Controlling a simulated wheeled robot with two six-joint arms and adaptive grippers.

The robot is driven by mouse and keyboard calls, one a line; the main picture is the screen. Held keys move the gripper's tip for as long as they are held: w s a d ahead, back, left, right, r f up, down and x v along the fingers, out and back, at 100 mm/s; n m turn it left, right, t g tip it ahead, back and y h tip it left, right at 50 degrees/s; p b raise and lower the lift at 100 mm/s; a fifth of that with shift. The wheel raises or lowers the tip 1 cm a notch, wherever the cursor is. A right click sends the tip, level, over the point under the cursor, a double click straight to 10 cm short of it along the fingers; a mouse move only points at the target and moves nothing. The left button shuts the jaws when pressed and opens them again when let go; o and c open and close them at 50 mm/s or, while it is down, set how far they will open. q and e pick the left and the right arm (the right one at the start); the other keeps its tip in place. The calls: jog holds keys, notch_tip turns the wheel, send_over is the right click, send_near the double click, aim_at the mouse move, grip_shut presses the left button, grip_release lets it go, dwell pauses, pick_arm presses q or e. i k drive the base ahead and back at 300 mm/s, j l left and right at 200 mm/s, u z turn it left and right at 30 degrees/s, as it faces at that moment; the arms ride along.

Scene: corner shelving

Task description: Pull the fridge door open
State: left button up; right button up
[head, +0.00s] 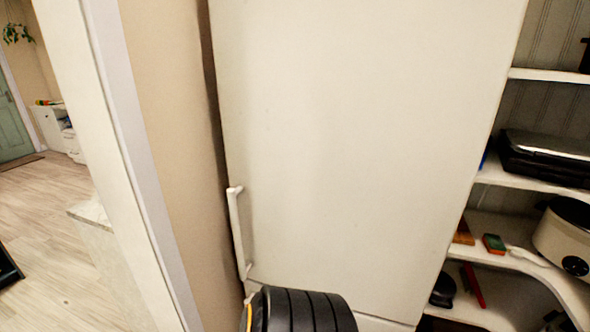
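The white fridge door (355,130) fills the middle of the head view and looks shut. Its white vertical bar handle (238,230) is at the door's lower left edge, upright and with nothing on it. A black ribbed arm part of mine (305,312) shows at the bottom middle, just right of and below the handle. It hides part of the lower fridge. I see no fingertips of either gripper.
A wall edge (165,100) runs close along the fridge's left side. Corner shelves (535,182) on the right hold a black appliance (545,158), a cream cooker (565,240) and small items. Open wooden floor (50,215) lies at far left.

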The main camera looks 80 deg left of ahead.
aim_at(356, 134)
jog(key=u, duration=2.45)
